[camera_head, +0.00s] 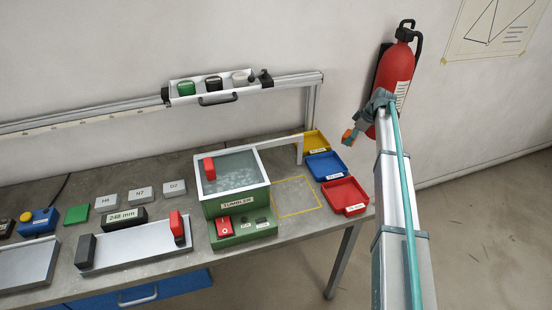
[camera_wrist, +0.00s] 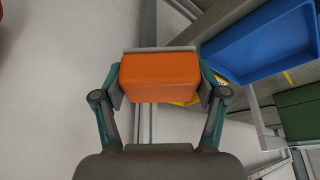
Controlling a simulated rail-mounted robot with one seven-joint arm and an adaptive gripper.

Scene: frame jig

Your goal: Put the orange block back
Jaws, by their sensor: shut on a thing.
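The orange block (camera_wrist: 160,77) sits between the two fingers of my gripper (camera_wrist: 160,92) in the wrist view, with a finger on each side. My gripper is shut on it. In the head view the gripper (camera_head: 359,128) is at the right, in front of the wall near the fire extinguisher. The orange block (camera_head: 349,136) shows small at its tip. It appears held in the air beside the coloured trays at the bench's right end, apart from them.
Yellow (camera_head: 316,142), blue (camera_head: 325,166) and red (camera_head: 344,194) trays line the bench's right end. A yellow-outlined square (camera_head: 296,196) on the bench is empty. The green tumbler (camera_head: 236,205) stands left of it. The red fire extinguisher (camera_head: 395,68) hangs close behind my arm.

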